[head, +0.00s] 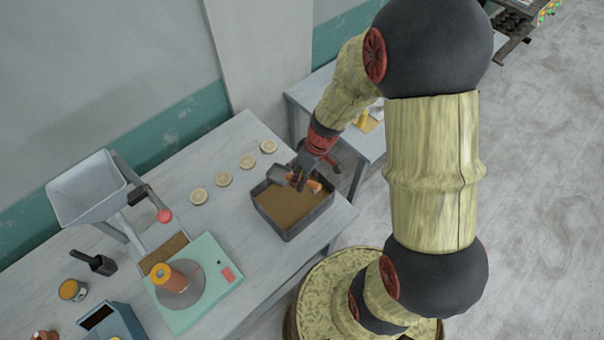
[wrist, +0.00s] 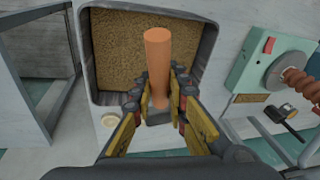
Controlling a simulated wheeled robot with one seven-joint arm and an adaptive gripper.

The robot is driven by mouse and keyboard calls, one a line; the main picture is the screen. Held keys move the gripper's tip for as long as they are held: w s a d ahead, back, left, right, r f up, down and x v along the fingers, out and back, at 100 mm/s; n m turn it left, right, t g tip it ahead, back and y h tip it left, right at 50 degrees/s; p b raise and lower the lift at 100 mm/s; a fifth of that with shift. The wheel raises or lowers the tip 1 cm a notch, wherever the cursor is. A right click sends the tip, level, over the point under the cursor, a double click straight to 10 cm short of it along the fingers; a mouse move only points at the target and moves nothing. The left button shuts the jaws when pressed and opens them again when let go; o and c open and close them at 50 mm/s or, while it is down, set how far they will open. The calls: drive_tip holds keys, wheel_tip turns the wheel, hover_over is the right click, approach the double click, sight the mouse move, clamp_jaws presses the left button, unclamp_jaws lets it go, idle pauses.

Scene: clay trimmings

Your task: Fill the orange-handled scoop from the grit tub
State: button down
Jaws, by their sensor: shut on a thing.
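The grit tub (head: 312,219) is a dark grey, square-cornered tray of brown grit near the right end of the table. It also shows in the wrist view (wrist: 83,62). My gripper (head: 306,172) is over the tub's back right part, shut on the orange-handled scoop (head: 315,186). The scoop's grey pan (head: 279,174) shows just left of my fingers, near the tub's back rim. In the wrist view, the orange handle (wrist: 158,58) stands between my gripper's fingers (wrist: 159,92). The pan's inside is mostly hidden, and I cannot tell whether it holds grit.
Several pale round discs (head: 223,178) lie in a row behind the tub.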

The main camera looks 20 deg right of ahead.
drive_tip(key=shift+f, duration=0.4)
drive_tip(key=shift+w+f+b, duration=0.1)
drive_tip(key=shift+f+b, duration=2.6)
drive_tip(key=shift+f, duration=0.25)
drive_tip(key=shift+w+r, duration=0.1)
drive_tip(key=shift+r+p, duration=0.4)
drive_tip(key=shift+r, duration=0.15)
drive_tip(key=shift+r+p, duration=3.45)
drive_tip(key=shift+r, duration=2.4)
